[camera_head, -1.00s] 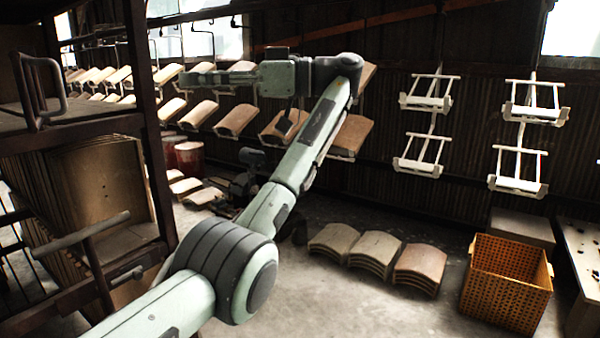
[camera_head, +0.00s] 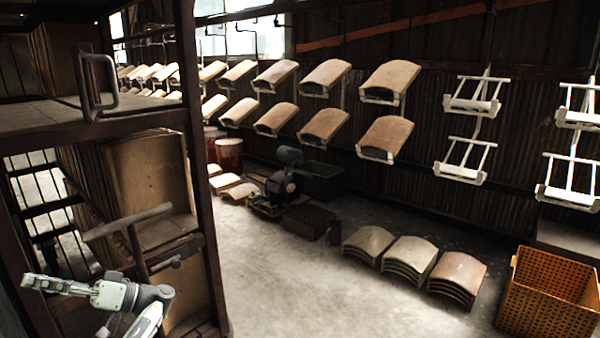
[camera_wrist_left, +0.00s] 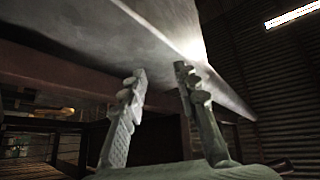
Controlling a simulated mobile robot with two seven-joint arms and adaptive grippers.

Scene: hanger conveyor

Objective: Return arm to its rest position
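My left arm is folded low at the bottom left of the head view, with its left gripper (camera_head: 38,283) pointing left, in front of the dark rack. In the left wrist view my left gripper (camera_wrist_left: 160,72) has its two fingers apart with nothing between them. A large grey surface lies beyond the fingertips; I cannot tell whether they touch it. My right gripper is not in view.
A dark shelf rack (camera_head: 205,200) stands close on the left, near my left arm. Curved tiles hang on the conveyor hangers, and empty white hangers (camera_head: 470,105) hang at right. Tile stacks (camera_head: 408,258) and an orange crate (camera_head: 545,300) stand on the floor. The middle floor is clear.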

